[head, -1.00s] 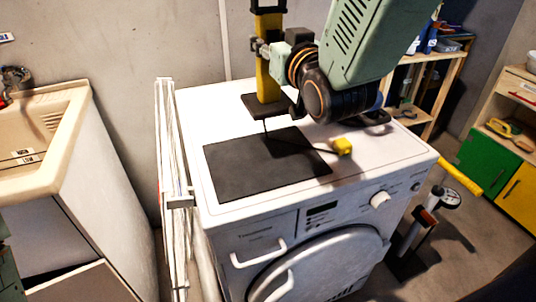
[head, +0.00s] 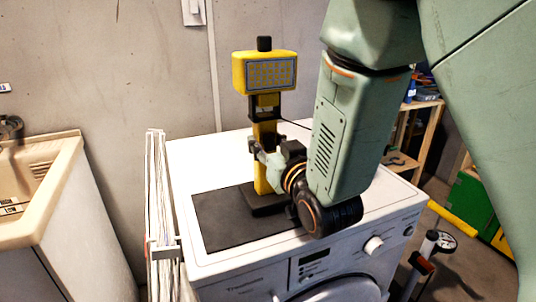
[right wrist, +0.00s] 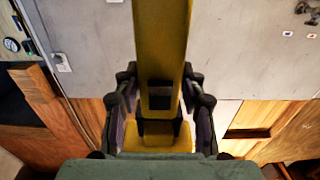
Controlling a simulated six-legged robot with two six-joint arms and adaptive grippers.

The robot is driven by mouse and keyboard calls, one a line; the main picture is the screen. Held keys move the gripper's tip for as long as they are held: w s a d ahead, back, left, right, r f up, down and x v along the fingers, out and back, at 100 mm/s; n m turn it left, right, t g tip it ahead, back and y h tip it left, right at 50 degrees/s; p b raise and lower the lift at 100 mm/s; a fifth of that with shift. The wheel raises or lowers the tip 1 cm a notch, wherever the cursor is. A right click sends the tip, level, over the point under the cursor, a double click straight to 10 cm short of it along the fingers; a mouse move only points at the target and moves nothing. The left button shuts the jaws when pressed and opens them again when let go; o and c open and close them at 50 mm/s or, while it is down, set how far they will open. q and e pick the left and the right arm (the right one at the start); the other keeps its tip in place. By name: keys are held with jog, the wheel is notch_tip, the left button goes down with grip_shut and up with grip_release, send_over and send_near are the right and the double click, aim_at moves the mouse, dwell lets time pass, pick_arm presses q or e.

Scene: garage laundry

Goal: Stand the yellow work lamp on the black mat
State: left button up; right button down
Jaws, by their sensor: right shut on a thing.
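The yellow work lamp (head: 266,130) is upright above the right part of the black mat (head: 225,225) on the washing machine. My right gripper (head: 262,152) is shut on the lamp's post. The right wrist view shows the post (right wrist: 160,50) upright between the fingers (right wrist: 158,108). My left gripper is out of view.
The white washing machine top (head: 190,160) is clear behind the mat. A folded white rack (head: 155,215) stands along its left side, and a beige sink (head: 45,190) is further left. A dark cable runs behind the lamp towards my right arm. A wooden shelf (head: 432,130) stands at the back right.

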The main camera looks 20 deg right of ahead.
jog(key=shift+w+f, duration=0.2)
jog(key=shift+f, duration=0.55)
jog(key=shift+s, duration=0.1)
jog(key=shift+s+f, duration=0.1)
jog(key=c, duration=1.2)
grip_release()
jog(key=o, duration=0.4)
jog(key=shift+f, duration=0.15)
